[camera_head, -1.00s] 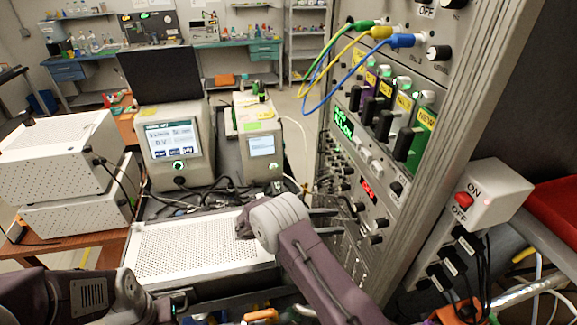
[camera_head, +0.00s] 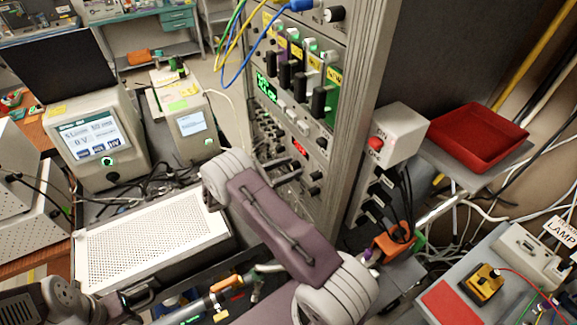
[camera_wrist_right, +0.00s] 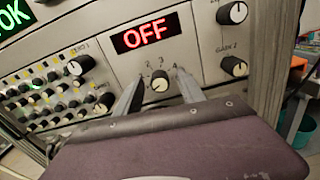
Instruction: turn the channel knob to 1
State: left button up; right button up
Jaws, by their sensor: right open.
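The channel knob (camera_wrist_right: 160,84) is a small black knob with a pale face, under a red display reading OFF (camera_wrist_right: 146,33). Numbers 2, 3 and 4 are printed around its top; a 1 is not readable and its exact pointing is unclear. My right gripper (camera_wrist_right: 160,75) is open, with one finger on each side of the knob; contact is not clear. In the head view my right gripper (camera_head: 288,168) reaches the rack panel, its tips partly hidden by the wrist. My left arm shows at the bottom left, but its jaws cannot be made out.
In the head view, a white perforated box (camera_head: 155,235) lies left of my right arm. A switch box (camera_head: 388,135) and a red tray (camera_head: 480,137) stand to the right.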

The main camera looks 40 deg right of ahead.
grip_shut()
jog(key=shift+f, duration=0.1)
jog(key=shift+m+b, duration=3.6)
jog(key=shift+m, duration=0.8)
grip_release()
